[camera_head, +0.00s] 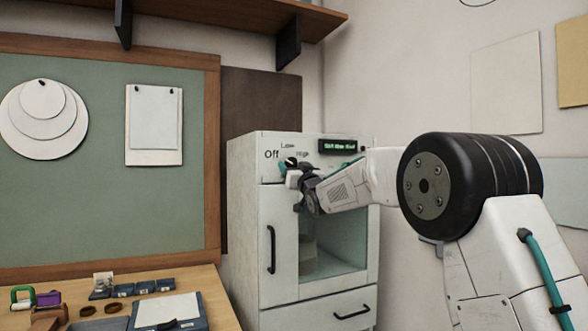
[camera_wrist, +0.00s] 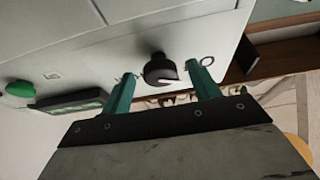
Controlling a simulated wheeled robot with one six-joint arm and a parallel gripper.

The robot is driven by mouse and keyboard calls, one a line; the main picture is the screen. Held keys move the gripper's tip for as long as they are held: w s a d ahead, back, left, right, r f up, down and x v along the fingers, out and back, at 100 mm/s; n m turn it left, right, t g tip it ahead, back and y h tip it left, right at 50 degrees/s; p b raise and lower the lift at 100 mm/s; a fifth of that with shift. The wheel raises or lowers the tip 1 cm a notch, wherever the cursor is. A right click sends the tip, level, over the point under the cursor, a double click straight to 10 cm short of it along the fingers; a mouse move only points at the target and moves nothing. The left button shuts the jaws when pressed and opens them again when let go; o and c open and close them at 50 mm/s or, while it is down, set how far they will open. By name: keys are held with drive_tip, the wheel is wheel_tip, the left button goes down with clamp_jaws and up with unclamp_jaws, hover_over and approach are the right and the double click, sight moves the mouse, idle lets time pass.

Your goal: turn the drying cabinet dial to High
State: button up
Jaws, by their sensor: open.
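The white drying cabinet (camera_head: 246,225) stands in the corner, with "Off", "Low" and a partly covered third label at the top left of its front. Its dial (camera_wrist: 160,68) is a round black knob with a light mark on its edge, seen in the wrist view. My gripper (camera_wrist: 162,80) is open, with one teal finger on each side of the dial. A gap shows between the dial and both fingers; I cannot tell how deep they reach around it. In the head view my gripper (camera_head: 290,167) covers most of the dial, and its pointer setting cannot be read.
A lit green display (camera_head: 343,146) sits right of the dial. A green button (camera_wrist: 18,89) shows in the wrist view. Below are a glass door with a black handle (camera_head: 271,250) and a drawer. A wooden bench (camera_head: 215,290) with small parts stands at left; a shelf hangs above.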

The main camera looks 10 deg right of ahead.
drive_tip(key=c, duration=1)
drive_tip(key=shift+o, duration=0.2)
